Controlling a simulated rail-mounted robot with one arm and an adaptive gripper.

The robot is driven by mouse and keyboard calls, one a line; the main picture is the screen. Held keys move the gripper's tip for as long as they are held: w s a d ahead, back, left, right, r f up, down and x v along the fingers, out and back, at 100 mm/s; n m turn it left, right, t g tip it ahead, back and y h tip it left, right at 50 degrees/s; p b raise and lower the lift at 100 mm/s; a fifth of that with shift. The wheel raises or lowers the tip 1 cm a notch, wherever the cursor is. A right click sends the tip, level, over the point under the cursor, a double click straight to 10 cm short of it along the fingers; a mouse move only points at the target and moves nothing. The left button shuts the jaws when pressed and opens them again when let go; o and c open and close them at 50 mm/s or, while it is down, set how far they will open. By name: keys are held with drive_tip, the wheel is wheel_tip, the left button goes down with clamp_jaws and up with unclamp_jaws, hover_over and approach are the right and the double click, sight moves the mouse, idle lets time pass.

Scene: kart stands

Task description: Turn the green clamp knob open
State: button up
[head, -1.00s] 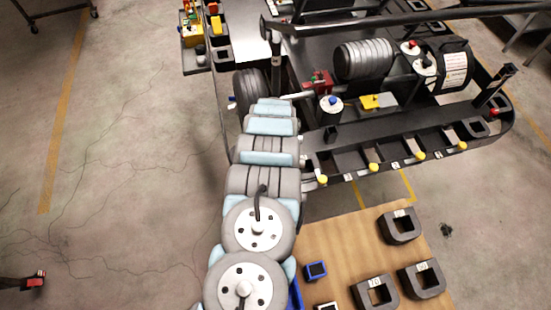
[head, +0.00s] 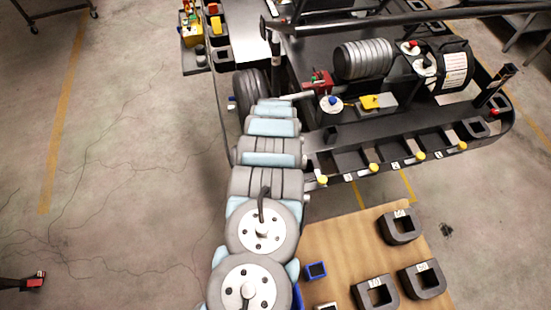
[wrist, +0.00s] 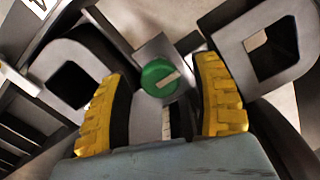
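The green clamp knob (wrist: 160,77) shows in the wrist view, round, with a pale bar across its face pointing up to the right. It sits on a grey block between the two yellow ridged fingers of my gripper (wrist: 158,84). The fingers are apart, with visible space on both sides of the knob, so my gripper is open and does not appear to touch it. In the head view I cannot make out the green knob or my gripper; my arm reaches up toward the kart's side and covers that area.
Dark frames with square openings flank the knob in the wrist view, one at left (wrist: 72,85) and one at right (wrist: 268,52). In the head view, the kart's black side rail (head: 400,160) carries several yellow knobs. A wooden board (head: 345,240) with dark blocks lies below it.

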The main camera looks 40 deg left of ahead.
drive_tip(key=shift+r, duration=0.1)
wheel_tip(320, 180, up, 12)
idle(1.0)
idle(0.5)
